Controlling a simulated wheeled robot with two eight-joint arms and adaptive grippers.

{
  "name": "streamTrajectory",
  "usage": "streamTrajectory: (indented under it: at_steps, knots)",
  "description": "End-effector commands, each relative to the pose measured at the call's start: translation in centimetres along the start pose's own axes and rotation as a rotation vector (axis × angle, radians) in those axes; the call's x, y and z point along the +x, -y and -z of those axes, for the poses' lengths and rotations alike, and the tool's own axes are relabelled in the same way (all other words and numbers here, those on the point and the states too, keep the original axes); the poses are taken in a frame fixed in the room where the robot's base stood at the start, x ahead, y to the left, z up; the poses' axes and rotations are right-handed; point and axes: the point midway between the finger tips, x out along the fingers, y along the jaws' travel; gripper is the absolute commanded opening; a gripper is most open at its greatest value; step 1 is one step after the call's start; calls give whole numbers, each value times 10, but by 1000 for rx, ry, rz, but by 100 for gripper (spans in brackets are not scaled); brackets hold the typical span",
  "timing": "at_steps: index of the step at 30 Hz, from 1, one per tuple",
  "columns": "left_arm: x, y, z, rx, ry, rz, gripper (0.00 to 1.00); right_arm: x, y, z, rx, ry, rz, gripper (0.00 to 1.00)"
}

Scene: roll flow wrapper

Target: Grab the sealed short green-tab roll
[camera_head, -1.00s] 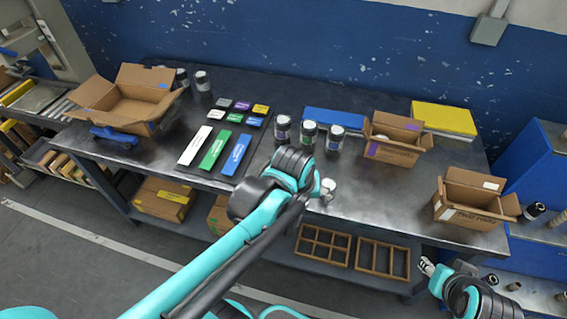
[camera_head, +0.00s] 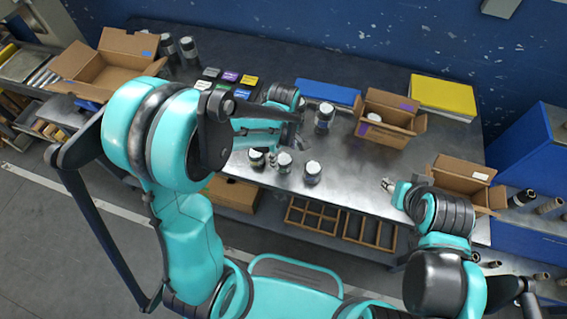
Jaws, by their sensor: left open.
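Dark rolls with white tops stand upright on the metal table. One stands at the back (camera_head: 323,117), and front ones show at the right (camera_head: 313,172), middle (camera_head: 284,162) and left (camera_head: 257,158). The left front roll looks faintly greenish, but I cannot tell which roll is the sealed short green-tab one. My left gripper (camera_head: 297,118) is open above the table, left of the back roll and behind the front rolls. Its arm hides part of the table. My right gripper (camera_head: 388,185) is near the table's front edge, its finger gap unclear.
An open carton (camera_head: 388,118) stands right of the rolls, another (camera_head: 462,175) at the right. A large open carton (camera_head: 105,65) is at back left. A blue case (camera_head: 328,92) and yellow case (camera_head: 443,95) lie behind. Small coloured cards (camera_head: 230,77) lie left of my gripper.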

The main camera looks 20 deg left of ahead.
Motion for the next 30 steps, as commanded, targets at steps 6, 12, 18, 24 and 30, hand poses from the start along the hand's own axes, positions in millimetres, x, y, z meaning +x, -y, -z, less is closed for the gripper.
streamTrajectory:
  at_steps: [6,12,18,24,30]
  knots:
    - [35,-1,-1,0,0,-1,71,15,0,-10,0,0,0,40]
    - [36,-1,-1,1,0,-1,71,14,0,-10,0,0,0,40]
    - [36,-1,-1,1,0,-1,28,14,0,-10,0,0,0,40]
    - [36,-1,-1,1,0,-1,13,14,0,-10,0,0,0,40]
    - [34,-1,-1,1,0,-1,13,13,0,-9,0,0,0,40]
